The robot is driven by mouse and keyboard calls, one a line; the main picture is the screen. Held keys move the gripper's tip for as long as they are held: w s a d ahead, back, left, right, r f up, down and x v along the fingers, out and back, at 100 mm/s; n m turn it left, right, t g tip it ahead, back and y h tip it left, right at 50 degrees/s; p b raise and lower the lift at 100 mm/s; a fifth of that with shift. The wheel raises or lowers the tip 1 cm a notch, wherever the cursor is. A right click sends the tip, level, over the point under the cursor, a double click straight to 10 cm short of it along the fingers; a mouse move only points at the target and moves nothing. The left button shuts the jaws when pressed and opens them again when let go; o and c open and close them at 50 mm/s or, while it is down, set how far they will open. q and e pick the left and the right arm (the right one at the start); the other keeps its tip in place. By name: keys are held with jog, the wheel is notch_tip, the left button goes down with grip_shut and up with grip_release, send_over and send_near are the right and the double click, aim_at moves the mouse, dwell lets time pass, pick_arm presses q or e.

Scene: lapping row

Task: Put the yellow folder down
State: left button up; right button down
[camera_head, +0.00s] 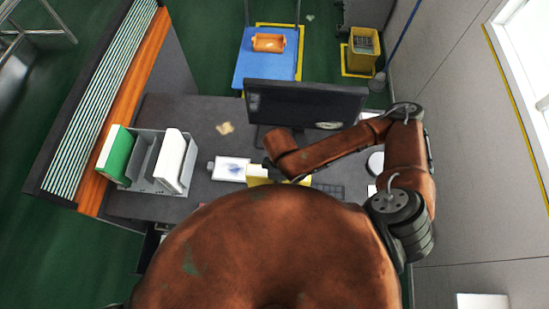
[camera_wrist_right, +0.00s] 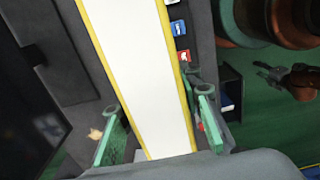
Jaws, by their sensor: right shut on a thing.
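The yellow folder (camera_wrist_right: 143,70) fills the middle of the right wrist view, showing a white face between yellow edges. My right gripper (camera_wrist_right: 158,128), with green finger pads, is shut on it. In the head view the yellow folder (camera_head: 257,174) shows only partly above the grey desk (camera_head: 190,115), beside my right wrist; my body hides its lower part. I cannot tell whether it touches the desk. My left gripper is out of the head view; a small dark gripper shape (camera_wrist_right: 273,73), likely my left one, shows in the right wrist view, too small to read.
A grey file rack (camera_head: 150,186) with a green binder (camera_head: 115,153) and a white binder (camera_head: 174,158) stands at the desk's left. A monitor (camera_head: 303,104) stands behind my right arm. A white card (camera_head: 231,169) lies left of the folder. Bare desk lies at the back left.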

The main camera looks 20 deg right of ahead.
jog(key=w+d+r+m+b, duration=0.1)
jog(key=w+d+m+b, duration=0.6)
jog(key=w+m+b, duration=0.3)
jog(key=m+b, duration=0.1)
jog(key=m, duration=0.1)
jog(key=shift+w+d+r+m, duration=0.15)
jog(key=shift+w+m, duration=0.25)
